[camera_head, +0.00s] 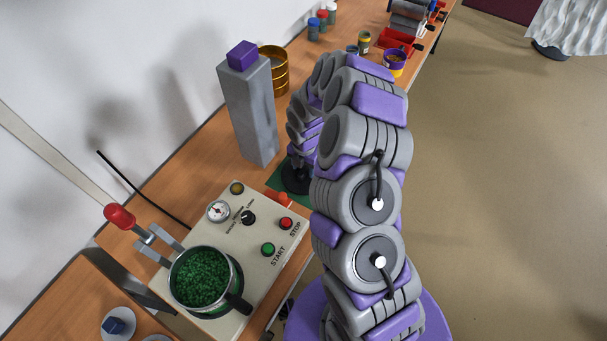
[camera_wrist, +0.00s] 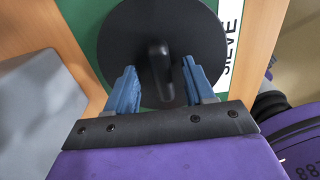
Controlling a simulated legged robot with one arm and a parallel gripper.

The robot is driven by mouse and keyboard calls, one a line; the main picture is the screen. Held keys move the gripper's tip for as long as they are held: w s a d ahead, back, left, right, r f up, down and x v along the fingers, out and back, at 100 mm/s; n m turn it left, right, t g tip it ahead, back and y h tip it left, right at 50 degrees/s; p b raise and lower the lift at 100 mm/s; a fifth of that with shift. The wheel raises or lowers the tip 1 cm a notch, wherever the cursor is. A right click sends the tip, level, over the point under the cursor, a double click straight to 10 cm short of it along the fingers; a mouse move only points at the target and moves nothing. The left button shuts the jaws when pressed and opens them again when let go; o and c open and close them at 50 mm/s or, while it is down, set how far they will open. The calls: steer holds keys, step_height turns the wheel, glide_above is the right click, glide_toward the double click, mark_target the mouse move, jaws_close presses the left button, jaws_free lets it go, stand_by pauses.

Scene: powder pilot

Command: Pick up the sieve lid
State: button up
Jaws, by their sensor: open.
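The sieve lid (camera_wrist: 125,40) is a flat black disc with a raised black handle (camera_wrist: 160,68). In the wrist view it lies on a green mat (camera_wrist: 78,22) marked "SIEVE". My gripper (camera_wrist: 159,76) is open, with one blue finger on each side of the handle. A gap shows between each finger and the handle, so they look apart. In the head view a dark round shape, seemingly the lid (camera_head: 294,180), shows in part behind my arm. My gripper's fingers cannot be made out there.
A tall grey block (camera_head: 248,110) with a purple top stands left of my arm, with a brass-coloured stack (camera_head: 274,70) behind it. A control box (camera_head: 215,240) with START and STOP buttons bears a pot of green granules (camera_head: 200,278). Jars and red trays (camera_head: 400,42) stand farther along the bench.

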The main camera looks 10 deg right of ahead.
steer(key=shift+d, duration=0.15)
steer(key=c, duration=0.5)
jaws_close()
steer(key=shift+r, duration=0.1)
